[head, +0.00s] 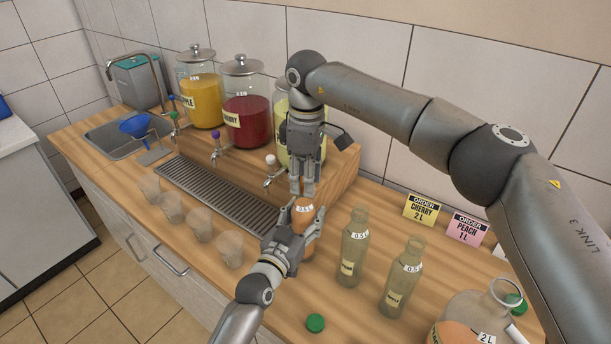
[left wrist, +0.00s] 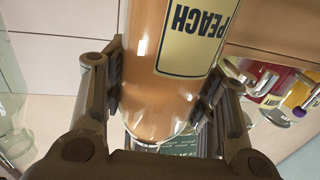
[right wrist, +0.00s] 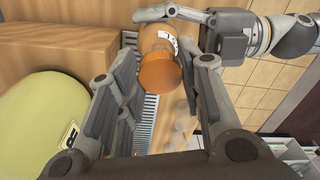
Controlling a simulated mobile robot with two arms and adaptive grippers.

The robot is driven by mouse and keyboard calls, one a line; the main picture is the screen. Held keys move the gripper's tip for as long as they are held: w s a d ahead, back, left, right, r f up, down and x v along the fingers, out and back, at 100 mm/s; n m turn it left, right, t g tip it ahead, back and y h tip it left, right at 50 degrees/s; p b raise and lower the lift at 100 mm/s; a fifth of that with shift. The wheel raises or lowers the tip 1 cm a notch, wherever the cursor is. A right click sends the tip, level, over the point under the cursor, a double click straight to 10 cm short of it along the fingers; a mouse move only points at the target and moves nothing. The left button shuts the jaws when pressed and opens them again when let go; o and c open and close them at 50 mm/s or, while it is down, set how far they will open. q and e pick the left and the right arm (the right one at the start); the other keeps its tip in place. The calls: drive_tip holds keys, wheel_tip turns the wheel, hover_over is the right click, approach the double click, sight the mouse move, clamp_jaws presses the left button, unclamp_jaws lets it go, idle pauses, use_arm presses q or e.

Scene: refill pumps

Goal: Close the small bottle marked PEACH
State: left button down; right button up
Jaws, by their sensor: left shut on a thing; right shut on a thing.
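The PEACH bottle (head: 308,243) is upright, filled orange, with a 0.5 L mark near its top. Its PEACH label (left wrist: 197,35) appears inverted in the left wrist view. My left gripper (head: 293,232) is shut around the bottle's body; its fingers flank the bottle in the left wrist view (left wrist: 165,85). My right gripper (head: 303,190) points straight down over the bottle's top, with its fingers closed in. In the right wrist view an orange cap (right wrist: 160,76) lies between its fingers. Whether the cap is fully seated on the neck is hidden.
Two empty bottles (head: 352,250) (head: 402,280) stand right of the held one. A 2 L jug (head: 465,318) is at the lower right. Green caps (head: 315,323) (head: 517,303) lie on the counter. Several cups (head: 200,225), a drip tray (head: 215,193) and dispenser jars (head: 246,110) are left and behind.

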drive_tip(key=shift+m, duration=1)
drive_tip(key=o, duration=0.7)
drive_tip(key=shift+c, duration=0.2)
drive_tip(key=shift+r, duration=2.25)
drive_tip(key=shift+n, duration=0.3)
